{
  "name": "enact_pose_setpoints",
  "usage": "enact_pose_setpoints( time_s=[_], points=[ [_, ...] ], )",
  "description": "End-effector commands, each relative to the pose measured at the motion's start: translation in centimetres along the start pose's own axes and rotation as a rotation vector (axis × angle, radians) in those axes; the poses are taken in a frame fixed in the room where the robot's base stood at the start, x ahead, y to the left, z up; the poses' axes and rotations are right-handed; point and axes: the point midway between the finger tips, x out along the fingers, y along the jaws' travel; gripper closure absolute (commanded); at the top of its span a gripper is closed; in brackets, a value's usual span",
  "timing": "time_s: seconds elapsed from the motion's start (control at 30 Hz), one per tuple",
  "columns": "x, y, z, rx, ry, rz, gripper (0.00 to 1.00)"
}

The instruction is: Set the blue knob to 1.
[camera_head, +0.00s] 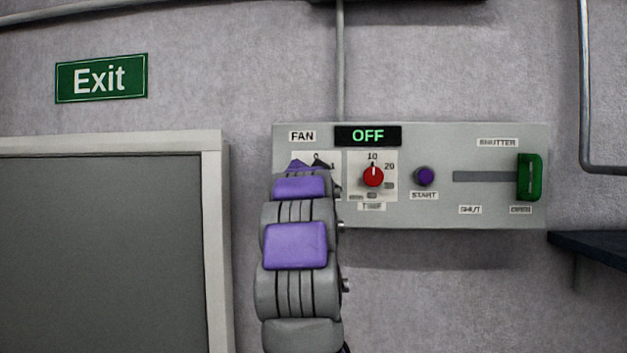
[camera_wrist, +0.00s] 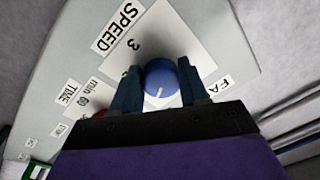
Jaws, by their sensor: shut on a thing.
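The blue knob (camera_wrist: 162,78) sits on a pale dial plate in the wrist view, with a numeral 3 beside it. A white pointer mark on it faces the lower edge of that view, towards the gripper body. The numeral it faces is hidden there. My gripper (camera_wrist: 160,67) is shut on the knob, one dark finger on each side. In the head view my gripper (camera_head: 309,165) and arm hide the knob; the numerals 0 and 1 show above and to the right of the wrist. The display (camera_head: 368,136) reads OFF.
The grey panel (camera_head: 415,214) also carries a red timer knob (camera_head: 373,177), a purple START button (camera_head: 424,176) and a green shutter handle (camera_head: 529,177) at the OPEN end of its slot. A dark shelf (camera_head: 595,246) stands at the right. An Exit sign (camera_head: 101,78) hangs at the left.

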Motion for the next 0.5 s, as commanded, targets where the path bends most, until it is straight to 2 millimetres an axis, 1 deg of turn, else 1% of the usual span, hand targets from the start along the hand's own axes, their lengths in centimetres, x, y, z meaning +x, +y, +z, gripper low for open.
enact_pose_setpoints(
  time_s=[0.03,0.33,0.37,0.5],
  points=[
    [0.06,-0.02,0.23,0.0,-0.004,0.001,0.86],
    [0.05,-0.02,0.21,0.0,-0.004,0.0,0.86],
    [0.05,-0.02,0.21,0.0,-0.004,0.0,0.53],
    [0.02,-0.02,0.14,0.0,-0.003,0.0,0.4]
  ],
)
